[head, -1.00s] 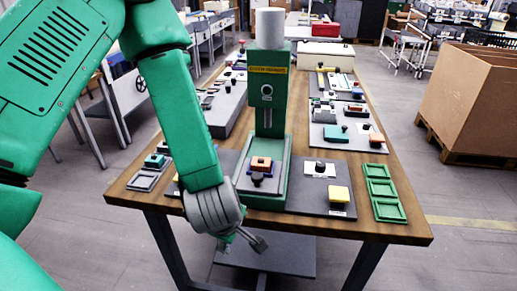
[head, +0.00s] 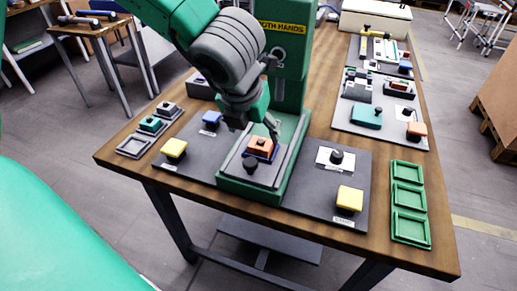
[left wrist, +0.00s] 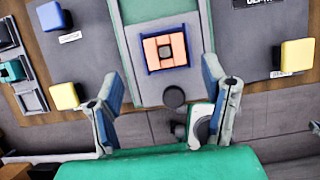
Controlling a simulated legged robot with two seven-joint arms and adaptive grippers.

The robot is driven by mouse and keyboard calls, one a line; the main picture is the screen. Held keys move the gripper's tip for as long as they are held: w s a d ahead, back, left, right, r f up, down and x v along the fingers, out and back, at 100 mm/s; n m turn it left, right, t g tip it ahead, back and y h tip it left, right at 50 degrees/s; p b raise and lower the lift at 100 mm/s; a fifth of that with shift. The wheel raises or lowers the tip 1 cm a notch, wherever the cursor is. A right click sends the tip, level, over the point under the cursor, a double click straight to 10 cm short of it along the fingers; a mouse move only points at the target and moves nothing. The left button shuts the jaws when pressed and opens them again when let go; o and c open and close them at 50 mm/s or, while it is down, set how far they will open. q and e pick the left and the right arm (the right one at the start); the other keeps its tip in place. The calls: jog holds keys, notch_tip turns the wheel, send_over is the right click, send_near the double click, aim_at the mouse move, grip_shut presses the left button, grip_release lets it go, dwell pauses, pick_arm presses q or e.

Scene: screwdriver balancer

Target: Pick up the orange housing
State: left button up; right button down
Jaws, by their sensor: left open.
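The orange housing (head: 260,146) sits in a blue holder on the bed of the green press. In the left wrist view the housing (left wrist: 178,45) is a square orange block with a dark centre, framed in blue, near the top middle. My left gripper (head: 257,127) is open and empty, pointing down just above and behind the housing in the head view. In the left wrist view its two fingers (left wrist: 163,80) are spread wide, with the housing beyond and between them, apart from both. My right gripper is not in view.
The green press column (head: 290,65) stands close behind the gripper. A black knob (head: 249,163) is in front of the housing. Yellow blocks (head: 174,150) and (head: 349,198) flank the bed. Green trays (head: 409,200) lie at the right edge. Another orange piece (head: 416,130) sits on the right board.

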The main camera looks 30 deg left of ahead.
aim_at(262, 141)
pick_arm(q)
jog(key=shift+w+d+f, duration=0.15)
jog(key=shift+d+f, duration=0.15)
jog(key=shift+f, duration=0.1)
jog(key=x, duration=0.2)
jog(key=b+x, duration=0.1)
jog(key=x, duration=0.1)
jog(key=shift+w+d+f, duration=0.1)
jog(key=shift+w+d, duration=0.05)
jog(key=shift+w, duration=0.25)
jog(key=shift+w+f, duration=0.1)
jog(key=shift+f, duration=0.05)
jog(key=shift+a, duration=0.5)
jog(key=c, duration=1)
jog(key=shift+d, duration=0.35)
jog(key=c, duration=0.4)
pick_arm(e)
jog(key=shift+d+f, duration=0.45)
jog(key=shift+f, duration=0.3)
